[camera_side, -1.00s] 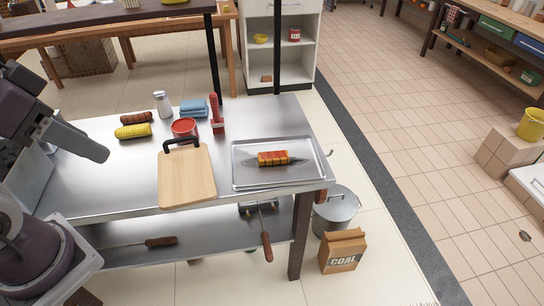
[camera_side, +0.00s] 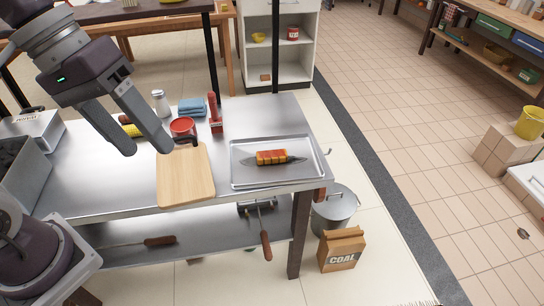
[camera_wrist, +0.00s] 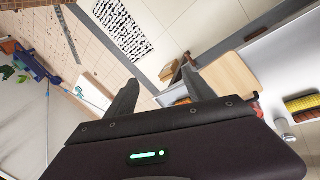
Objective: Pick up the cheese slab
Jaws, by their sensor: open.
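No plain cheese slab can be clearly made out. A segmented orange-red and yellow block (camera_side: 271,157) lies on a metal tray (camera_side: 240,180) at the right of the steel table, across a dark, pointed flat piece; I cannot tell whether it is the cheese. My gripper (camera_side: 146,151) is open and empty, above the table's left part, left of the wooden board (camera_side: 186,178) and well away from the tray. In the wrist view, my gripper (camera_wrist: 160,78) has its fingers spread with nothing between them.
A red can (camera_side: 183,126), a shaker (camera_side: 160,103), a blue cloth (camera_side: 193,107) and a red bottle (camera_side: 215,112) stand along the back. Corn (camera_side: 133,131) is partly hidden by my fingers. Grey boxes (camera_side: 35,126) are at the left. The front-left tabletop is clear.

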